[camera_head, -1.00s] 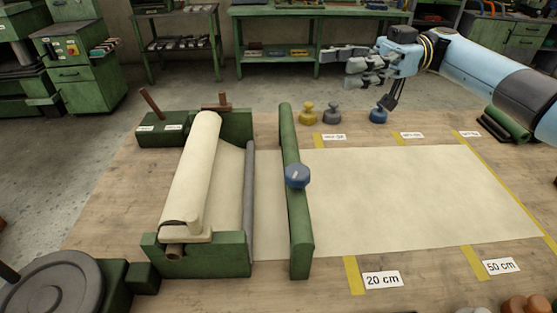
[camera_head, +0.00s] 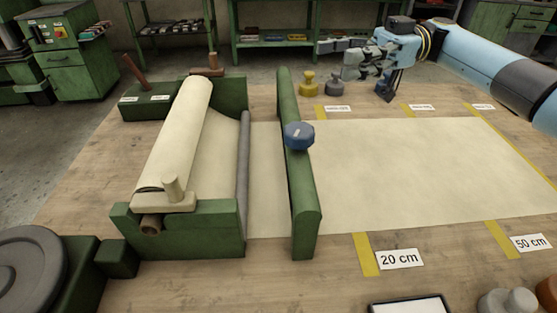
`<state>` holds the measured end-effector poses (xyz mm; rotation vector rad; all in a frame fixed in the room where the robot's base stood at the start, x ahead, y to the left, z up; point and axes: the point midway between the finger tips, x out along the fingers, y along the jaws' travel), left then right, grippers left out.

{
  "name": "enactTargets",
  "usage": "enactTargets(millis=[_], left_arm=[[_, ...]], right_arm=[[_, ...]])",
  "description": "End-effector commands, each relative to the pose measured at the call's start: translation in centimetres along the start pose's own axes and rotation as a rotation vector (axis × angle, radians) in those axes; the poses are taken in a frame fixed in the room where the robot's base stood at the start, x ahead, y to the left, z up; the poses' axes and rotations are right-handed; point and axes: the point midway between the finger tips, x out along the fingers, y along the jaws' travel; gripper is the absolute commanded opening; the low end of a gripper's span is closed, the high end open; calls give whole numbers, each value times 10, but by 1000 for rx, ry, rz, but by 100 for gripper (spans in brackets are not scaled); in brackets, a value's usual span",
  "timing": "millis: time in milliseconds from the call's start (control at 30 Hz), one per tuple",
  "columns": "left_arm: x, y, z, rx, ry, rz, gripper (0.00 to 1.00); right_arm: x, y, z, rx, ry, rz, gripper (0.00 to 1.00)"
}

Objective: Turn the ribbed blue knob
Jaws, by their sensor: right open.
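The blue knob (camera_head: 299,136) with a pale mark on its top sits on the green bar (camera_head: 301,195) that crosses the paper sheet (camera_head: 420,170). Its ribs are too small to make out clearly. My right gripper (camera_head: 334,60) reaches in from the upper right, beyond the far edge of the sheet. Its grey fingers point left, open and empty, well apart from the knob. My left gripper is not in view.
A cream roll (camera_head: 175,135) lies in a green holder (camera_head: 180,238) left of the bar. Yellow (camera_head: 309,86) and grey (camera_head: 335,87) knobbed weights stand near my right gripper. A white panel (camera_head: 408,306) lies at the front edge. The sheet right of the bar is clear.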

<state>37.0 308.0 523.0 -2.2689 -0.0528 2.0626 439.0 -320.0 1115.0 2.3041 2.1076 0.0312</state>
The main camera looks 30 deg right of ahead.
Motion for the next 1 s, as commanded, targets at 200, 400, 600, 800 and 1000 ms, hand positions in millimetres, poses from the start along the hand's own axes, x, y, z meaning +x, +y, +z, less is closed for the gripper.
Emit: enactTargets(millis=[200,400,600,800,1000], left_arm=[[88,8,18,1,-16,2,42],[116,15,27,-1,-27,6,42],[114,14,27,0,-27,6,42],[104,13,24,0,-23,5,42],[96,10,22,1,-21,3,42]], right_arm=[[0,-3,96,18,-1,0,56],[0,-4,130,26,-2,0,56],[12,-4,129,26,-1,-1,56],[50,-4,127,25,2,-2,56],[87,-4,127,26,2,-1,56]])
